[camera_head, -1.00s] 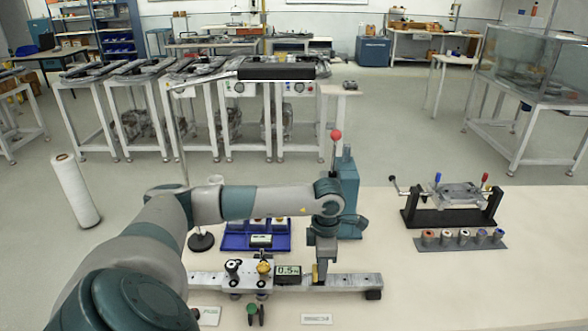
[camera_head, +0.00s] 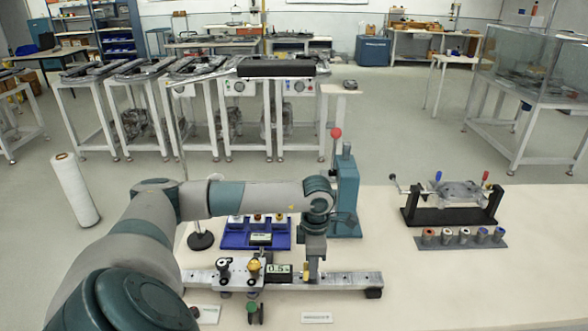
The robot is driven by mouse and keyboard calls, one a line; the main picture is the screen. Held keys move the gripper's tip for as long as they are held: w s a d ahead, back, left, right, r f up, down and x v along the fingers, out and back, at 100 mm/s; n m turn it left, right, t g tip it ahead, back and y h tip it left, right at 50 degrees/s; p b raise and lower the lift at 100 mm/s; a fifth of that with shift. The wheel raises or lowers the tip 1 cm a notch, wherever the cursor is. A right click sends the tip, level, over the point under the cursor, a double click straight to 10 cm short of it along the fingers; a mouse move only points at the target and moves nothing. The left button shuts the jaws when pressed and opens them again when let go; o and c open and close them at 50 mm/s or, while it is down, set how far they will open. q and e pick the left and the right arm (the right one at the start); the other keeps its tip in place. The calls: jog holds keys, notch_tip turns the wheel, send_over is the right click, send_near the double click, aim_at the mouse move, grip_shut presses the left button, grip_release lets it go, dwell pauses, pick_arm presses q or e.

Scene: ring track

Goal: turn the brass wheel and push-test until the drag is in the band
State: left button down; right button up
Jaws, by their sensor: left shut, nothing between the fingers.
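The brass wheel (camera_head: 254,265) sits on top of a pale carriage (camera_head: 238,280) on a grey metal rail (camera_head: 345,281). A black knob (camera_head: 224,265) stands left of the wheel. A small display (camera_head: 279,270) at the carriage's right end reads about 0.5; its unit is too small to read. My left gripper (camera_head: 308,278) points down just right of the display, shut and empty, low over the rail. I cannot tell whether it touches the carriage. My right gripper is out of view.
A blue tray (camera_head: 232,241) with small parts lies behind the rail. A teal press (camera_head: 345,195) with a red-knobbed lever stands behind my left wrist. A black-framed fixture (camera_head: 450,203) and a row of several rollers (camera_head: 462,237) are at right. The table's front right is clear.

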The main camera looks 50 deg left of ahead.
pick_arm(q)
jog(key=shift+s+a, duration=0.15)
dwell(0.5)
jog(key=shift+w+d+r, duration=1)
jog(key=shift+w, duration=0.15)
notch_tip(320, 180, up, 7)
jog(key=p, duration=0.3)
jog(key=shift+p, duration=0.35)
dwell(0.5)
